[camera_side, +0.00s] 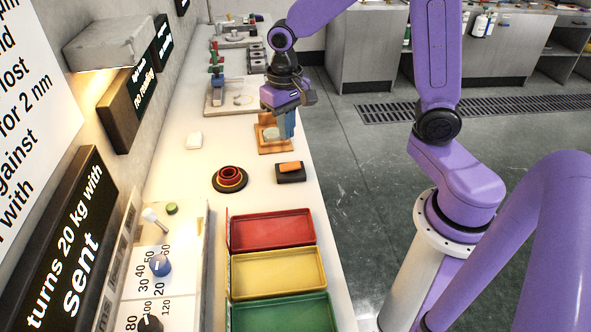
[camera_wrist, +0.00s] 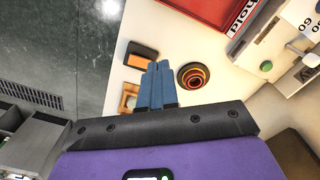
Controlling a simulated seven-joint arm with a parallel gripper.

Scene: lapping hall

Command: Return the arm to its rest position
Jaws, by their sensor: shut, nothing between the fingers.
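My gripper (camera_side: 287,122) is at the end of my purple arm, with its blue fingers pointing down over the bench. The fingers are together and hold nothing. In the side view they are in front of an orange-brown wooden stand (camera_side: 268,148) with a pale round piece, partly hiding it. I cannot tell whether they touch it. In the wrist view the shut fingers (camera_wrist: 157,70) show in the middle, with a corner of the wooden stand (camera_wrist: 127,103) at their left.
The white bench (camera_side: 211,166) holds a dark block with an orange top (camera_side: 290,171), nested rings (camera_side: 229,178) and a white block (camera_side: 194,140). Red (camera_side: 272,231), yellow (camera_side: 279,272) and green (camera_side: 282,314) trays stand nearer. Lapping equipment (camera_side: 222,95) stands farther back. The floor beside the bench is clear.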

